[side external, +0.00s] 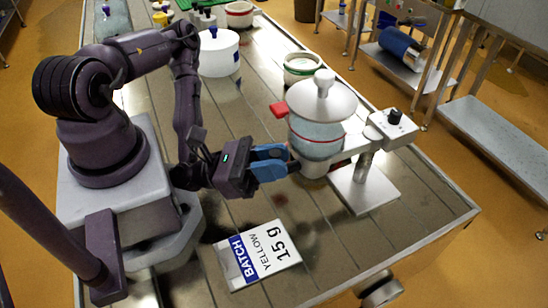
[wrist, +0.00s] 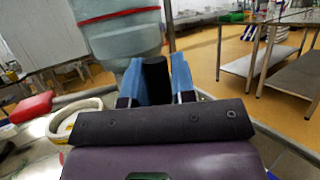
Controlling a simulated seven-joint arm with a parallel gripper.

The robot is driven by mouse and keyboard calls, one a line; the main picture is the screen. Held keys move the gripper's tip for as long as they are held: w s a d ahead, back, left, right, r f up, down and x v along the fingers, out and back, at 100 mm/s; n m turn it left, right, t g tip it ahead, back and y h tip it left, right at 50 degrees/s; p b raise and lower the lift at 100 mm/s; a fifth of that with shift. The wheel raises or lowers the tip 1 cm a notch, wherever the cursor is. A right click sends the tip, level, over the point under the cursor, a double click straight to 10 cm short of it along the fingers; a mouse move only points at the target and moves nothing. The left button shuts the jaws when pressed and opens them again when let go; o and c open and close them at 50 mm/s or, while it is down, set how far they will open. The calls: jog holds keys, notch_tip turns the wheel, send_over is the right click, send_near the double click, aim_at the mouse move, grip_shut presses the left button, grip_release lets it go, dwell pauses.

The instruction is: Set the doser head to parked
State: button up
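The doser head has a pale blue-grey hopper (side external: 315,140) with a red band, a white lid (side external: 322,98) and a red tab (side external: 279,109) at its left. It is on a white stand (side external: 364,187) with a control box (side external: 392,124) and black knob. My gripper (side external: 288,160) has blue fingers at the hopper's lower left. In the wrist view the hopper (wrist: 125,45) rises just beyond the fingers. A dark upright piece (wrist: 155,80) fills most of the space between them; I cannot tell whether it is gripped or what it belongs to.
A card reading "BATCH YELLOW 15 g" (side external: 257,256) lies on the table in front. A green-rimmed white pot (side external: 303,68) stands behind the doser, and a white lidded pot (side external: 219,52) farther left. The table between my gripper and the card is clear.

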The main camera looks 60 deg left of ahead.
jog(key=o, duration=0.3)
jog(key=shift+w+d, duration=0.2)
jog(key=shift+w, duration=0.05)
jog(key=shift+o, duration=0.2)
jog(key=shift+a, duration=0.2)
jog(key=shift+w+a+m+g+h, duration=0.1)
jog(key=shift+a+m+g+h, duration=0.2)
jog(key=shift+a+m+h, duration=0.3)
jog(key=shift+c, duration=0.3)
jog(key=a+m+g+h, duration=0.1)
jog(key=a+g, duration=0.1)
jog(key=w+a+m+g+h, duration=0.1)
jog(key=a+h, duration=0.1)
jog(key=a+m+g+h, duration=0.1)
jog(key=a+g+h, duration=0.1)
jog(key=a, duration=0.1)
jog(key=shift+w+r+m+g, duration=0.1)
jog(key=shift+w+m+g, duration=0.2)
jog(key=shift+w+m, duration=0.1)
jog(key=shift+o, duration=0.3)
jog(key=a, duration=0.1)
jog(key=w+a, duration=0.1)
jog(key=a, duration=0.1)
jog(key=shift+w, duration=0.2)
jog(key=w+a, duration=0.7)
jog(key=w, duration=0.2)
jog(key=v, duration=1.3)
jog(key=shift+a, duration=0.25)
jog(key=shift+s, duration=0.1)
